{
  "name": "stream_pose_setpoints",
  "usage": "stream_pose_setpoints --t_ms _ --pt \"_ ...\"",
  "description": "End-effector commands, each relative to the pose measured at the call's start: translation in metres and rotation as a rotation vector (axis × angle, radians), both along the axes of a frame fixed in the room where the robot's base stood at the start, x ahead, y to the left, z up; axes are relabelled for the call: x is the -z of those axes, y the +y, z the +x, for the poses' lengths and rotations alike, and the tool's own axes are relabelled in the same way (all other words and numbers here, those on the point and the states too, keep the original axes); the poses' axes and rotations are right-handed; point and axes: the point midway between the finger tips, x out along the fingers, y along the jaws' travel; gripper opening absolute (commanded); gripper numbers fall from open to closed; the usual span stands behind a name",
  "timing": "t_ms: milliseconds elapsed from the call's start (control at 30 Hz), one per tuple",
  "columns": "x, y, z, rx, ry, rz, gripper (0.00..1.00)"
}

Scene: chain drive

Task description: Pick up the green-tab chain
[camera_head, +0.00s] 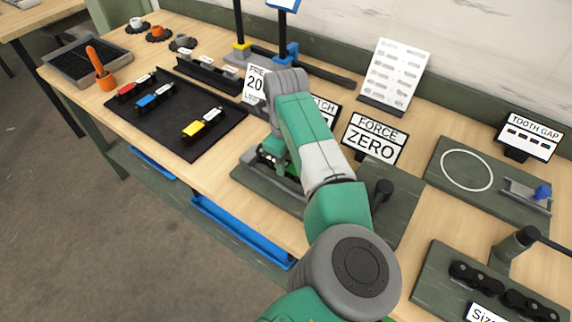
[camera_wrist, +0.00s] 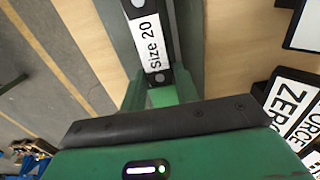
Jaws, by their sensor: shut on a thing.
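My gripper (camera_wrist: 161,94) is shut, its two green fingers on either side of a green tab (camera_wrist: 163,97). Beyond the tab in the wrist view, a dark strip with a white "Size 20" label (camera_wrist: 151,45) runs away from my gripper; it appears to be the green-tab chain. In the head view my gripper (camera_head: 268,158) is low over the dark green board (camera_head: 250,179) at the front edge of the bench. My arm hides most of the chain there, and I cannot tell whether it touches the board.
Red (camera_head: 137,86), blue (camera_head: 155,96) and yellow (camera_head: 202,125) tabbed chains lie on a black mat (camera_head: 165,132) at left. A "FORCE ZERO" sign (camera_head: 374,139) and a black upright post (camera_head: 382,192) stand right of my arm.

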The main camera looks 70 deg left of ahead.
Motion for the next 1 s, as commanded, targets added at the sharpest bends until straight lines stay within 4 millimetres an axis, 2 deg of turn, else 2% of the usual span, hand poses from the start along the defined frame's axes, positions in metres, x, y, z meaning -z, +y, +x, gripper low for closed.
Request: stream_pose_setpoints --t_ms 167,400,600,800,1000 --pt "-0.007 -0.025 -0.017 -0.002 0.001 0.001 0.0" --pt "-0.014 -0.081 -0.057 -0.001 0.001 0.001 0.0" --pt "-0.016 -0.115 -0.083 -0.001 0.001 0.002 0.0" --pt "-0.016 -0.128 -0.093 0.0 0.001 0.001 0.0" --pt "-0.016 -0.129 -0.095 0.0 0.001 0.001 0.0"
